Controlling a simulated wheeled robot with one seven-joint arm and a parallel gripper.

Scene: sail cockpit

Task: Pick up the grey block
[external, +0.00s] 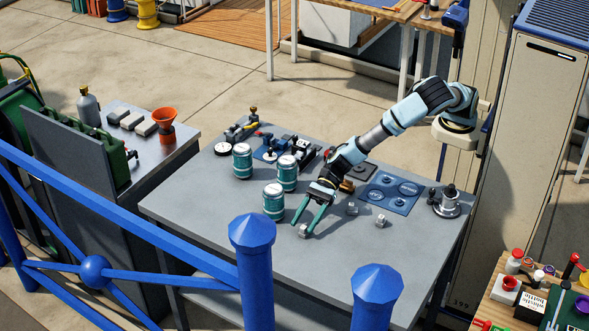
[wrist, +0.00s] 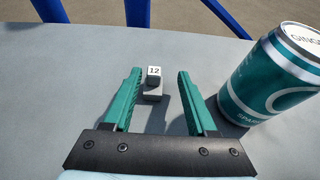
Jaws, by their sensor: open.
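A small grey block (wrist: 153,91) stands on the table between my fingers in the wrist view. Its upper part carries a white face marked "12". In the external view a small grey block (external: 303,231) is at my fingertips. My gripper (external: 302,227) is open, its green fingers pointing down towards the tabletop. In the wrist view the fingers of my gripper (wrist: 159,73) lie on either side of the block, with gaps on both sides. Two similar small grey blocks, one (external: 351,208) and another (external: 381,221), stand to the right in the external view.
A teal can (wrist: 272,75) stands close to my right finger in the wrist view. Three teal cans (external: 273,201) stand left of my gripper externally. A blue panel (external: 391,193) and a metal fitting (external: 447,203) lie right. The table's (external: 335,268) front is clear.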

